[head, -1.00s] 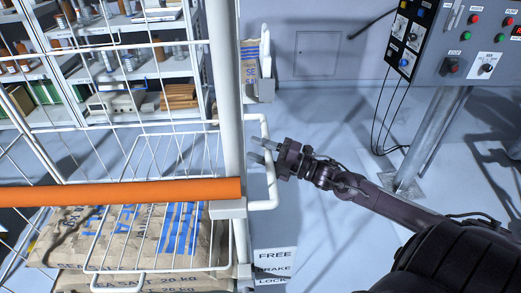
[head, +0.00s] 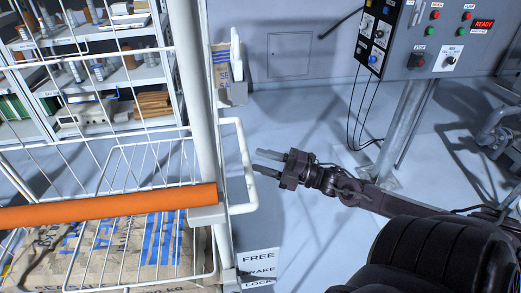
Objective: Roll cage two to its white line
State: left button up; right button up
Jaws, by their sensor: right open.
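A white wire roll cage (head: 205,120) fills the left of the head view, with an orange bar (head: 110,205) across it. Paper salt sacks (head: 130,250) lie inside it, behind the wire. A white loop handle (head: 246,160) sticks out from its right post. My right gripper (head: 258,161) is open and empty, its fingertips pointing left at the loop's outer edge; I cannot tell whether they touch it. No cage number and no white floor line can be made out. My left gripper is not in view.
A sign reading FREE, BRAKE, LOCK (head: 259,268) is at the cage's lower right. A control panel (head: 425,40) with a lit READY display stands on a post (head: 405,125) at right. Shelves (head: 85,70) stand behind the cage. Floor between cage and post looks clear.

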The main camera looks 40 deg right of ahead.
jog(key=p+x, duration=0.6)
jog(key=x, duration=0.1)
jog(key=shift+w+r, duration=0.2)
jog(key=shift+w, duration=0.05)
dwell(0.3)
jog(key=shift+a, duration=0.1)
grip_shut()
